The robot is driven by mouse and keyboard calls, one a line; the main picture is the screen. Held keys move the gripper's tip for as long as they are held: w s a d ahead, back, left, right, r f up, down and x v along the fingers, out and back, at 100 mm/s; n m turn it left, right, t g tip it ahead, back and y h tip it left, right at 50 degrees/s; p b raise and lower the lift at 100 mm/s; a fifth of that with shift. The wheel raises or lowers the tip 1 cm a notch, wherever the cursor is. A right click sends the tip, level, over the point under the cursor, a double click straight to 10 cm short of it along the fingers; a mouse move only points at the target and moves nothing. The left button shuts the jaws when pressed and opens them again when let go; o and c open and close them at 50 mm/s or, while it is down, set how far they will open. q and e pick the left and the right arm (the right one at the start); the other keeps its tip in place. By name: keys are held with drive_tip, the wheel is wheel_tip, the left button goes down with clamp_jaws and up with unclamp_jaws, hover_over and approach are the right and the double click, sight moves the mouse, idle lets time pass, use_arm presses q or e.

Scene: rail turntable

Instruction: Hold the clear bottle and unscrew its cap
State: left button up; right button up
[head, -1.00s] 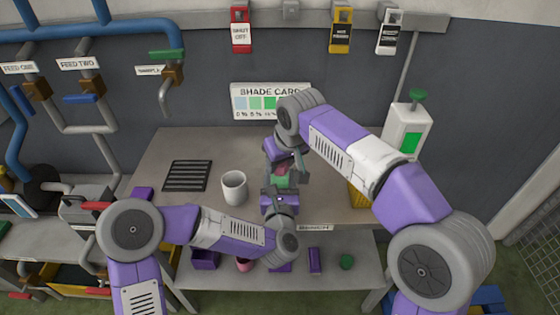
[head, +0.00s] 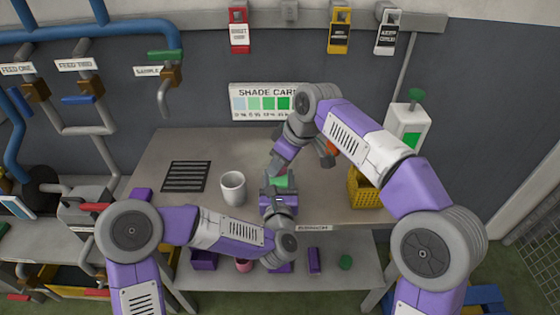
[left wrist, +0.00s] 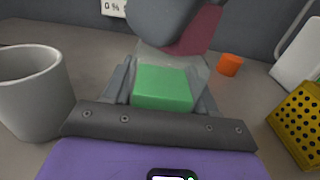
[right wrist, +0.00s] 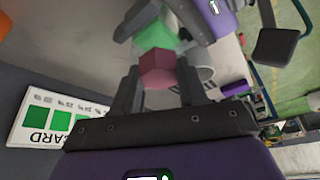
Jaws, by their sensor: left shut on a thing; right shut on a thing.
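The clear bottle (left wrist: 162,88) has a green filling and stands upright, held above the bench in my left gripper (left wrist: 165,80), which is shut on its sides. In the head view the green of the bottle (head: 281,182) shows just above my left gripper. My right gripper (right wrist: 160,80) is shut on the dark red cap (right wrist: 160,70), coming in from above. The cap also shows in the left wrist view (left wrist: 192,42), over the bottle and partly hidden by my right gripper. I cannot tell whether cap and bottle are still joined.
A grey mug (head: 233,188) stands left of the bottle on the bench (head: 215,150). A yellow basket (head: 362,190) stands at the right, with a small orange thing (left wrist: 230,65) behind. A dark grille (head: 186,176) lies at the left. A shade card (head: 265,103) is on the wall.

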idle(0.3)
drive_tip(key=n+g, duration=0.1)
drive_tip(key=n, duration=0.2)
drive_tip(key=shift+w+f, duration=0.1)
drive_tip(key=shift+n+g, duration=0.7)
drive_tip(key=shift+n, duration=0.9)
drive_tip(key=shift+n+g, duration=0.3)
drive_tip(key=shift+n, duration=0.4)
drive_tip(key=shift+w+r+y, duration=0.1)
drive_tip(key=shift+r+y, duration=0.15)
drive_tip(key=shift+y, duration=0.05)
drive_tip(key=shift+r, duration=0.3)
drive_tip(key=shift+r, duration=1.05)
